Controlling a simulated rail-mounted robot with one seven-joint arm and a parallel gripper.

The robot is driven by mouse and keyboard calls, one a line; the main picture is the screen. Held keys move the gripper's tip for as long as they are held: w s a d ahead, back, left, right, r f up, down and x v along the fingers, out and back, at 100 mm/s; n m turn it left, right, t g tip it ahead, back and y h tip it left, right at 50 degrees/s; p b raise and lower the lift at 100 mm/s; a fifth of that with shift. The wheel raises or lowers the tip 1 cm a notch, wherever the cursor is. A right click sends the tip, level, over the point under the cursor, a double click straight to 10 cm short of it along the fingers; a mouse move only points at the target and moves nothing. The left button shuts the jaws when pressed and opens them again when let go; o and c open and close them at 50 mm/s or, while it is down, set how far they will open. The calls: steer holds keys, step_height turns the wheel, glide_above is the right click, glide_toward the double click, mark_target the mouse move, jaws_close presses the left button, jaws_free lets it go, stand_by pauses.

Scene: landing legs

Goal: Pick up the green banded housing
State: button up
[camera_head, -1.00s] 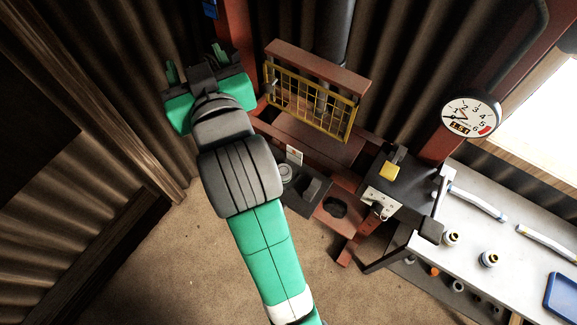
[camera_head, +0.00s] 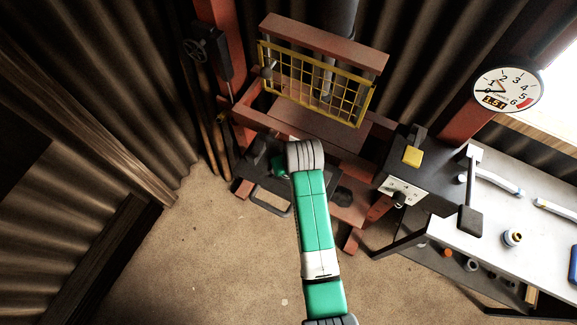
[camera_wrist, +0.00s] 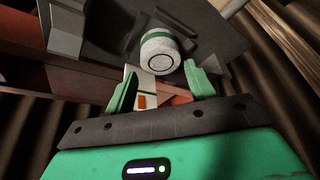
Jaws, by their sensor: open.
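The green banded housing (camera_wrist: 160,52) shows in the wrist view as a short whitish cylinder with a green band and a round mark on its end face. It sits on a dark plate (camera_wrist: 215,40). My gripper (camera_wrist: 161,84) is open, with its two green fingers apart and the housing just beyond their tips, roughly centred between them. Nothing is held. In the head view my arm covers the housing, and only a small green part of my gripper (camera_head: 278,166) shows beside the arm.
A red press frame (camera_head: 310,128) with a yellow mesh guard (camera_head: 318,85) stands behind the arm. A black box with a yellow part (camera_head: 412,156) is to its right. A grey workbench (camera_head: 470,228) holds pale tubes and a small fitting (camera_head: 512,237). A card with an orange mark (camera_wrist: 140,95) lies near the fingers.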

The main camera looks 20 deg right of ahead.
steer(key=x, duration=0.5)
steer(key=shift+s, duration=0.15)
jaws_close()
steer(key=shift+r, duration=0.1)
steer(key=shift+r, duration=1.6)
steer(key=s+a+r, duration=0.1)
steer(key=s, duration=1.5)
steer(key=shift+r, duration=0.3)
